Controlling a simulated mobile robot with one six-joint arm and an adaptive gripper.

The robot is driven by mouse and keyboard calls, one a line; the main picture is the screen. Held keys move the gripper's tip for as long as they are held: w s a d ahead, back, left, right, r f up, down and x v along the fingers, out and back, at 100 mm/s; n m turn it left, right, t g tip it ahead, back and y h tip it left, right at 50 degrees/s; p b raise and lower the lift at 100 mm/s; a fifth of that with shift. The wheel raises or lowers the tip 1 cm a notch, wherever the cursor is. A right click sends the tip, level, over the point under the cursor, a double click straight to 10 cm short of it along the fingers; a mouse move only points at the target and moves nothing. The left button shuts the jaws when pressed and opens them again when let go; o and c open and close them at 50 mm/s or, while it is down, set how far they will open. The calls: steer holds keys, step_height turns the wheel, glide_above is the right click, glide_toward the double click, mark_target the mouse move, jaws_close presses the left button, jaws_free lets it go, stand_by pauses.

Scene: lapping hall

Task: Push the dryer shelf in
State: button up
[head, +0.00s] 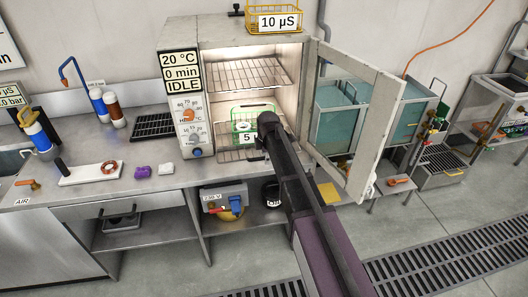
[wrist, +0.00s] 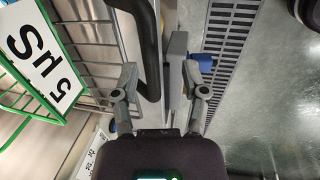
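The dryer (head: 222,45) stands on the bench with its glass door (head: 356,115) swung open to the right. A wire shelf (head: 232,156) is low in its lit chamber and carries a green basket (head: 243,126) labelled 5 µS. In the wrist view the shelf's wires (wrist: 97,42) and the basket (wrist: 42,118) are at left. My gripper (wrist: 163,85) is open at the shelf's front. A black bar, seemingly the shelf handle (wrist: 148,45), runs between its fingers; contact is unclear. In the head view my gripper (head: 265,135) is mostly hidden by my arm.
An upper wire shelf (head: 250,75) sits empty in the dryer. A yellow basket (head: 288,17) labelled 10 µS stands on top. Water tanks (head: 340,110) stand behind the open door. A black rack (head: 153,126) lies on the bench at left. A floor grating (head: 450,250) runs at lower right.

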steer(key=s+d+r+m+p, duration=0.1)
steer(key=s+r+p, duration=0.1)
steer(key=r+p, duration=0.4)
steer(key=s+d+r+m+p, duration=0.1)
steer(key=s+d+r+p, duration=0.1)
steer(key=r+p, duration=0.4)
steer(key=shift+d+r, duration=0.2)
steer(key=shift+r, duration=0.1)
stand_by(0.6)
steer(key=shift+s, duration=0.1)
steer(key=w+a+n, duration=0.2)
steer(key=a, duration=0.1)
steer(key=shift+w, duration=0.3)
stand_by(0.5)
steer(key=f+b, duration=0.4)
steer(key=w+f+b, duration=0.1)
steer(key=f+b, duration=0.4)
steer(key=w+f+b, duration=0.1)
steer(key=f+b, duration=0.3)
steer(key=shift+w+a+f, duration=0.2)
steer(key=shift+w+a, duration=0.05)
steer(key=shift+a, duration=0.05)
stand_by(0.5)
